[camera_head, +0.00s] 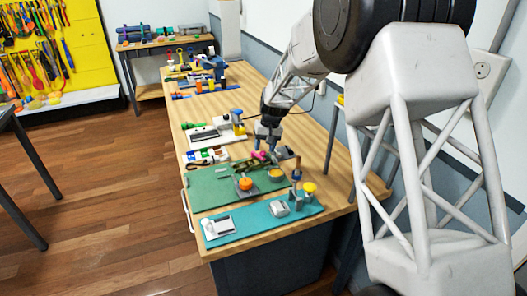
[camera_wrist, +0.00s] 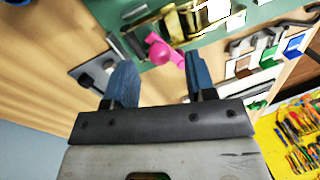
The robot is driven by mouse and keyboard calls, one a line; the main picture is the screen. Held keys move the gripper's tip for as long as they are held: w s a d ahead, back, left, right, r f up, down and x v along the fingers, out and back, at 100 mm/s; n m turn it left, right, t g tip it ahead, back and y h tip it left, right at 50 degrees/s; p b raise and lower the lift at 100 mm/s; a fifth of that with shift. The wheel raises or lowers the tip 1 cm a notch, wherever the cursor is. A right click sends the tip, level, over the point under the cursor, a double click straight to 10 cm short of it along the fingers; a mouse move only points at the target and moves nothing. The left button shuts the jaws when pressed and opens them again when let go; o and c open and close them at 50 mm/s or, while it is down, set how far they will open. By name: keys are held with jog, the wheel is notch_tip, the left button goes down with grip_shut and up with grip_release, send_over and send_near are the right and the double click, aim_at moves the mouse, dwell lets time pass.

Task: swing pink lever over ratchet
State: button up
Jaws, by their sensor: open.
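The pink lever (camera_head: 259,155) shows as a small pink piece on the green mat, just below my gripper (camera_head: 267,145). In the wrist view the pink lever (camera_wrist: 161,49) has a rounded knob and a short end reaching toward the right finger. It lies between and just beyond the tips of my open gripper (camera_wrist: 160,62); I cannot tell whether a finger touches it. The gold ratchet (camera_wrist: 180,25) sits beside the lever, partly washed out by glare.
The green mat (camera_head: 208,197) also carries an orange round knob (camera_head: 246,184). A teal mat (camera_head: 250,223) with grey and yellow fixtures lies at the near end. A white device (camera_head: 204,134) and a blue-yellow fixture (camera_head: 237,119) stand behind. Bare wood shows along the table's right side.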

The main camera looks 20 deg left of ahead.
jog(key=shift+s+a+f, duration=0.1)
jog(key=shift+f, duration=0.5)
jog(key=shift+s+a+f, duration=0.1)
jog(key=shift+f, duration=0.5)
jog(key=c, duration=0.9)
jog(key=shift+r, duration=0.1)
jog(key=shift+s+a+m+t, duration=0.2)
jog(key=shift+s+m, duration=0.1)
jog(key=shift+m, duration=0.5)
jog(key=shift+s+a+m+t, duration=0.1)
jog(key=shift+s+a+m, duration=0.2)
jog(key=shift+m, duration=0.5)
jog(key=shift+s+a+m+t, duration=0.15)
jog(key=shift+s+m, duration=0.15)
jog(key=shift+m, duration=0.5)
jog(key=o, duration=0.9)
